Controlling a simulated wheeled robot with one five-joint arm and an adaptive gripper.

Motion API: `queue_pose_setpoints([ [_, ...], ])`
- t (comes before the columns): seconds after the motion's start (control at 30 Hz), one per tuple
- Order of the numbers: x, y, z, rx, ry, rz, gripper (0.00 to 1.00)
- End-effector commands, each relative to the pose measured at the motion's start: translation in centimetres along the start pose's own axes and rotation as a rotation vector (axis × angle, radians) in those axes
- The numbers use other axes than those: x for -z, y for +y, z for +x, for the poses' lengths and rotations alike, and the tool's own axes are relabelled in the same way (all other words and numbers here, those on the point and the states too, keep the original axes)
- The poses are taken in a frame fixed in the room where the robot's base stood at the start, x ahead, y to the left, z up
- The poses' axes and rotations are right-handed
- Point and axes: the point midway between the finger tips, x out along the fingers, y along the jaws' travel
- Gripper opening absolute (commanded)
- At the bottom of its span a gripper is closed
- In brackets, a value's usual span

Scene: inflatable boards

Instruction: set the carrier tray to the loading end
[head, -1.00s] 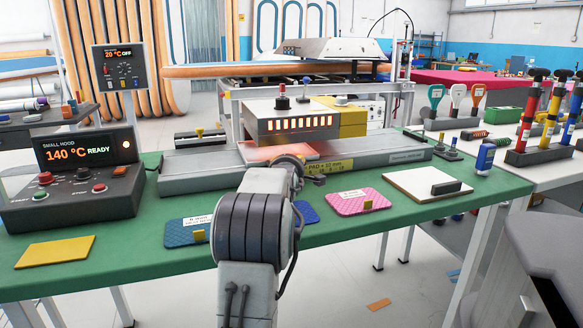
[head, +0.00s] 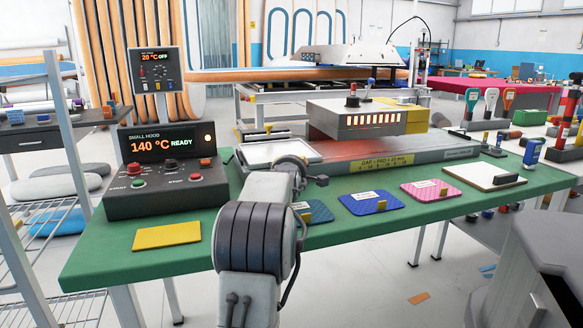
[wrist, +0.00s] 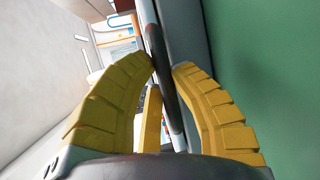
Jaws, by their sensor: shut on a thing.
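The carrier tray (head: 262,153), pale with a thin raised rim, lies on the left end of the long grey bed (head: 460,155), clear of the small hood (head: 365,122). My arm covers its near right part. In the wrist view, my gripper (wrist: 163,68) has its yellow ribbed fingers closed about a dark bar (wrist: 157,45), which looks like the tray's handle. The fingertips are hidden behind my arm in the head view. The bed below the hood glows reddish.
A control box (head: 165,172) reading 140 °C READY stands left of the tray. A yellow pad (head: 167,236), a blue pad (head: 370,203), a pink pad (head: 432,190) and a white board (head: 487,177) lie along the green table's (head: 120,262) front. A grey block stands at lower right.

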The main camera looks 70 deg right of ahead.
Motion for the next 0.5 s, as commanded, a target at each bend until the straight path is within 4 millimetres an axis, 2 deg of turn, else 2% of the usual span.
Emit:
queue_pose_setpoints([
  [0.37, 0.52, -0.26, 0.00, 0.008, 0.008, 0.001, 0.00],
  [0.4, 0.54, -0.27, 0.00, 0.008, 0.008, 0.001, 0.20],
  [0.5, 0.48, -0.25, 0.00, 0.007, 0.007, 0.001, 0.29],
])
